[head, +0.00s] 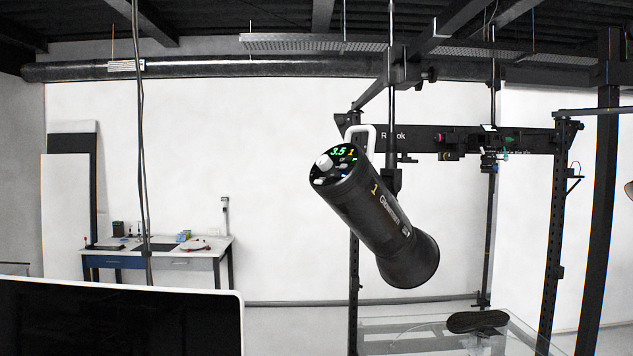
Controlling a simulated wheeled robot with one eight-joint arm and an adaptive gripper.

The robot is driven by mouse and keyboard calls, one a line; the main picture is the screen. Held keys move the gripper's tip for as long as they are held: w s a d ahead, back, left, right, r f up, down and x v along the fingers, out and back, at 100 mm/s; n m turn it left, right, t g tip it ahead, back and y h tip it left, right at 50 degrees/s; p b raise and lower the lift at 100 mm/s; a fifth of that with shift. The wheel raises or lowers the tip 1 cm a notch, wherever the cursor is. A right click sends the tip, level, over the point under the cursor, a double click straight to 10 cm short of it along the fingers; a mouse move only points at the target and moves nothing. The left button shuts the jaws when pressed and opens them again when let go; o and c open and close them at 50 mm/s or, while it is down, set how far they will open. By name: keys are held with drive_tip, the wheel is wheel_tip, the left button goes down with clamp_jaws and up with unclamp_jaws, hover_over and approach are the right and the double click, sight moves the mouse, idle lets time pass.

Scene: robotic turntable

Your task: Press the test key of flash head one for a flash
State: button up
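Flash head one (385,222) is a black cylinder marked with a yellow 1. It hangs tilted in the middle of the head view, its flared end low and to the right. Its control panel (336,163) faces up and to the left, with a green 3.5, a yellow 1, a pale knob (324,162) and several small keys. The keys are too small for me to tell which is the test key. A white handle loop stands behind the panel. My gripper is not in view.
A dark screen with a white frame (242,320) fills the lower left. A black rack (556,220) stands behind and right of the flash head, above a glass-like surface holding a dark shoe-like object (477,321). A workbench (200,247) stands at the back left. A cable (141,150) hangs left of the flash head.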

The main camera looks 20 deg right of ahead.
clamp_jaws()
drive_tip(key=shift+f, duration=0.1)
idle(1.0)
